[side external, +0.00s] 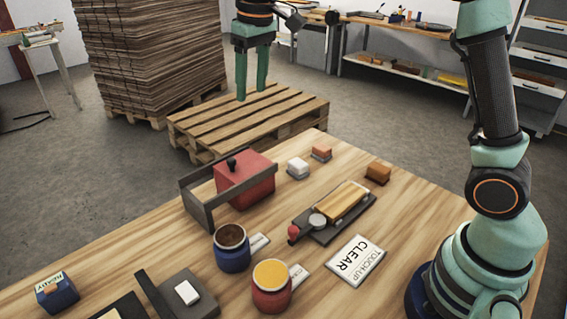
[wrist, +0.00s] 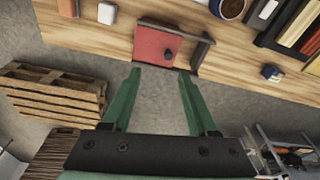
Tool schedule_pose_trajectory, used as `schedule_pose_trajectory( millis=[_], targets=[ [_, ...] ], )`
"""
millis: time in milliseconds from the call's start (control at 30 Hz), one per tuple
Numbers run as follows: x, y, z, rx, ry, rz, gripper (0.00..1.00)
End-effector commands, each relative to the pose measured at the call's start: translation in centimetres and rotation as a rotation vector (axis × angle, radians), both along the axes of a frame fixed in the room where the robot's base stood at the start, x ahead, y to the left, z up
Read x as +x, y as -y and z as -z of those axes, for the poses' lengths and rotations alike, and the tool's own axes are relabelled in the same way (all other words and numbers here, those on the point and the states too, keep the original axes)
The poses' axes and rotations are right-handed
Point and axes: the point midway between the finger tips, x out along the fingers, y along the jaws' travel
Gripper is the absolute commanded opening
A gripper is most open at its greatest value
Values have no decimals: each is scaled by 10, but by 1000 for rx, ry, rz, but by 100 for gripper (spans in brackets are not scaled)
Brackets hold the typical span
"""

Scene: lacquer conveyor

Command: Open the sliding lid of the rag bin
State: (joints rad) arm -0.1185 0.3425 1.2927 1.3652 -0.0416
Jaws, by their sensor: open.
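The rag bin is a red box (side external: 252,188) near the far edge of the wooden table. Its flat red lid (side external: 250,163) covers the top and carries a black knob (side external: 231,163). Dark rails (side external: 205,190) run along the lid and extend past the box to the left in the side view. The wrist view also shows the red lid (wrist: 155,44) and knob (wrist: 168,54). My gripper (side external: 251,93) is open and empty, raised above and beyond the bin, apart from it. Its green fingers (wrist: 161,75) point towards the bin in the wrist view. The bin's inside is hidden.
A blue jar (side external: 232,255), a red jar (side external: 272,294) and a dark tray (side external: 345,225) stand on the near side. White (side external: 298,169) and orange (side external: 321,153) blocks sit right of the bin. A wooden pallet (side external: 240,120) lies on the floor beyond the table.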

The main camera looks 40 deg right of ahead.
Motion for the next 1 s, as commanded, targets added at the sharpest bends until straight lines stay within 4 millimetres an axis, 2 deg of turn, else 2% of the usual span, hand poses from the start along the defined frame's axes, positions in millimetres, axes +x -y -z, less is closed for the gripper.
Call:
schedule_pose_trajectory(
  millis=[33,133,333,667,1000],
  targets=[
    [12,-6,10,-4,-26,-11,59],
    [30,-16,24,-10,-64,-30,59],
    [50,-29,49,-19,-122,-56,59],
    [55,-33,71,-21,-144,-65,59],
    [54,-33,134,-22,-145,-65,59]
  ],
)
